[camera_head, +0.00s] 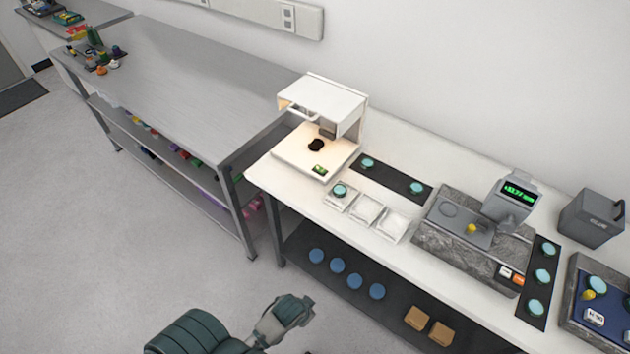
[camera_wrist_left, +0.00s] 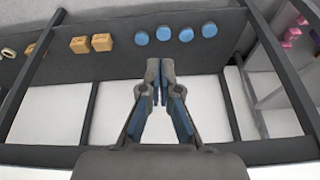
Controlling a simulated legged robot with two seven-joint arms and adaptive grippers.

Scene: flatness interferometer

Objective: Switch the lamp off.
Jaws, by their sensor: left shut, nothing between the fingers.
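The lamp is a white box-shaped hood (camera_head: 322,98) standing on a pale base (camera_head: 298,153) on the white bench. Warm light shows under the hood, so the lamp looks lit. A dark round piece (camera_head: 316,145) lies on the base under it. A small switch with a green-yellow face (camera_head: 320,169) sits at the base's front edge; its lettering is too small to read. My left gripper (camera_head: 306,304) is low in front of the bench, well apart from the lamp. In the left wrist view its fingers (camera_wrist_left: 160,82) are together and empty. My right gripper is not in view.
A dark mat (camera_head: 391,178) with teal discs lies right of the lamp, and white trays (camera_head: 367,209) stand in front. A grey instrument (camera_head: 460,245) with a green display is farther right. Blue discs and tan blocks lie on the lower shelf (camera_head: 330,281). A grey table (camera_head: 185,75) adjoins left.

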